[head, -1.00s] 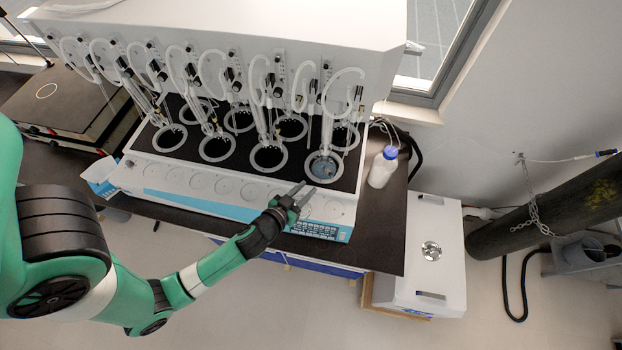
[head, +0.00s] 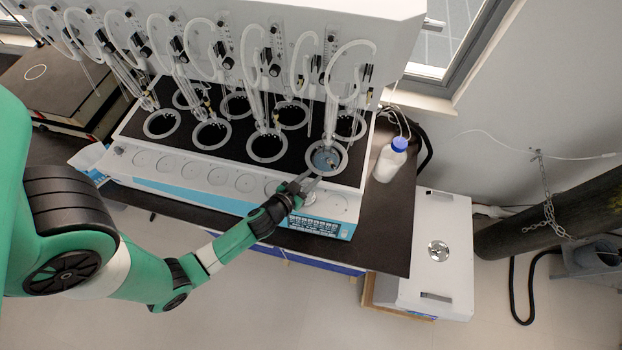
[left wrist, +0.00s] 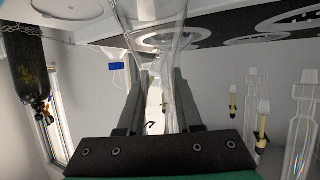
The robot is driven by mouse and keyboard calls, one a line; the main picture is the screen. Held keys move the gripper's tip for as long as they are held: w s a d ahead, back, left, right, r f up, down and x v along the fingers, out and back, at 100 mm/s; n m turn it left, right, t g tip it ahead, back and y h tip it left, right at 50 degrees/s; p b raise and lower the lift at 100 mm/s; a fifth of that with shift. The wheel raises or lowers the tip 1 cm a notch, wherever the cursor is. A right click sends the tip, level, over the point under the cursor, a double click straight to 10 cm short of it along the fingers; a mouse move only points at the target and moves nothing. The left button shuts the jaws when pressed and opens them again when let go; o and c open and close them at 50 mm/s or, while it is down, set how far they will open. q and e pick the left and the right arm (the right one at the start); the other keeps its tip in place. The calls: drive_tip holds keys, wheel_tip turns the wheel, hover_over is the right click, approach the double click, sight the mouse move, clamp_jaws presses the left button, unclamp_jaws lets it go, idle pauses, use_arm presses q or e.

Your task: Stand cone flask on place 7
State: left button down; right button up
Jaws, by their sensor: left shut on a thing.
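A clear glass cone flask (left wrist: 150,20) shows in the left wrist view, its narrow neck between my two fingers and its body widening toward the top of the picture. My left gripper (left wrist: 163,95) is shut on that neck. In the head view my left gripper (head: 306,184) is over the distiller's white front ledge, just front-left of the rightmost front ring. The flask is too transparent to make out clearly there. My right gripper is not in view.
The white distiller (head: 240,30) rises behind, with hoses, glass tubes and several heater rings (head: 266,146). Bluish glass (head: 325,158) shows in the rightmost front ring. A blue-capped bottle (head: 388,163) stands right of the machine on the dark bench (head: 385,225).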

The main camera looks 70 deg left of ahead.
use_arm(q)
drive_tip(key=c, duration=0.6)
unclamp_jaws()
drive_tip(key=shift+f, duration=0.1)
drive_tip(key=shift+r, duration=0.25)
drive_tip(key=shift+s+d, duration=0.2)
drive_tip(key=shift+s, duration=0.1)
drive_tip(key=b+v, duration=0.3)
drive_tip(key=v, duration=0.8)
drive_tip(key=shift+s+r, duration=0.1)
drive_tip(key=shift+r, duration=0.1)
